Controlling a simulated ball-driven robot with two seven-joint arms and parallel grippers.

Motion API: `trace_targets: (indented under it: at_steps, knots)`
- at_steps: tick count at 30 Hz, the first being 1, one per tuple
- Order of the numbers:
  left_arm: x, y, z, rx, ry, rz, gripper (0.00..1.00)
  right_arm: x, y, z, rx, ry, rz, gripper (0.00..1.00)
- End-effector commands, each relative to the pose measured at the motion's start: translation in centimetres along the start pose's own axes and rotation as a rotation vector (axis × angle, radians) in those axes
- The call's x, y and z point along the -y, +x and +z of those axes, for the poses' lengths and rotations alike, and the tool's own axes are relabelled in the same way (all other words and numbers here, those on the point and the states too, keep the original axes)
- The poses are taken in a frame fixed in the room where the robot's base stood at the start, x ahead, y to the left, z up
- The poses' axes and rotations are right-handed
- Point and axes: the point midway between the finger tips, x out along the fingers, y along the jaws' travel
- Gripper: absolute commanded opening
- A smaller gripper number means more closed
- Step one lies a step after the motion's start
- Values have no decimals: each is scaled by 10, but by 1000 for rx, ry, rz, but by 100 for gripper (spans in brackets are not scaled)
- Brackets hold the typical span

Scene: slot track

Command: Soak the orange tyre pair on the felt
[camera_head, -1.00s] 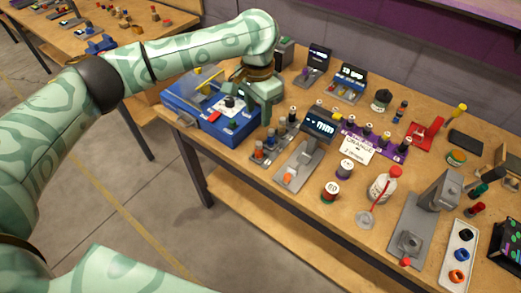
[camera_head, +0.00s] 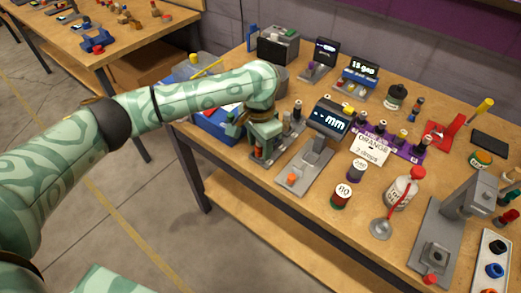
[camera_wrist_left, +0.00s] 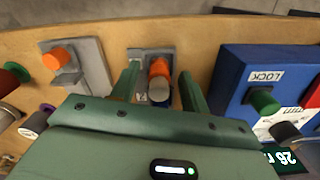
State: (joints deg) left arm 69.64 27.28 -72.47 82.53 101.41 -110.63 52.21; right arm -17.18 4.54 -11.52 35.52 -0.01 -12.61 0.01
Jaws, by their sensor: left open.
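My left gripper (camera_head: 263,142) is open over the front end of a grey rack (camera_head: 267,164). In the left wrist view an orange cylinder with a grey end (camera_wrist_left: 160,75), likely the orange tyre pair, is between my left fingers (camera_wrist_left: 160,90), with gaps at both sides. In the head view its orange part (camera_head: 258,152) shows just beside the gripper, partly hidden. A card reading ORANGE, 2 drops (camera_head: 370,148) stands on the purple rack. I cannot tell which thing is the felt. My right gripper is not in view.
The blue box (camera_head: 215,127) is left of the gripper. A grey mm gauge (camera_head: 310,165) with an orange knob stands close on the right. A red-capped white bottle (camera_head: 399,190), a round dish (camera_head: 380,229) and a grey press (camera_head: 440,235) stand further right.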

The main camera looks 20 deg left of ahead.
Motion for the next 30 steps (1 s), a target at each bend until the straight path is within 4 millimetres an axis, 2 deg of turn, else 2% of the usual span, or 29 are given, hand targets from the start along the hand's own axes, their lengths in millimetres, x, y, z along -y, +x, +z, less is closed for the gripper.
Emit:
trace_targets:
  at_steps: [3, 8, 20, 23, 26, 30]
  knots:
    - [0, -3, 0, -2, 0, -1, 46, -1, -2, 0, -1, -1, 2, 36]
    - [0, -3, 0, -2, 0, -1, 1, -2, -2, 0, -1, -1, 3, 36]
    - [0, -8, 0, -2, 0, -2, 0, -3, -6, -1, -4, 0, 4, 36]
    - [0, -20, 0, -3, 0, -2, 0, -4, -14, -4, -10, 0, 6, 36]
    - [0, -39, 0, -5, -1, -4, 0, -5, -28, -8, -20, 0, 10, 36]
    - [-22, -72, 5, -7, 5, -3, 0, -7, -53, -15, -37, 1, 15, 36]
